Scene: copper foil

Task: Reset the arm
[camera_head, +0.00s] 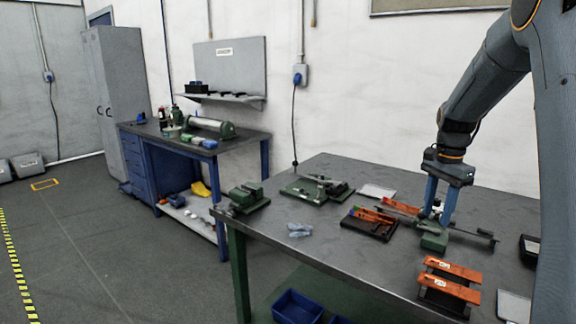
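My arm comes down from the upper right. My gripper (437,213) points straight down over the right part of the grey metal table (340,242). Its two blue fingers stand apart with a visible gap. The fingertips are low, at a green metal tool (434,241) with a long dark bar reaching right. A small pale part shows near the tips. Whether the fingers touch it is too small to tell.
Near the gripper are a dark tray (370,229) with orange-handled tools and orange copper pieces (450,269) on a dark stand. Green vises (245,196) and blue-grey gloves (299,230) lie further left. The table's front middle is clear. A second workbench (180,145) stands behind.

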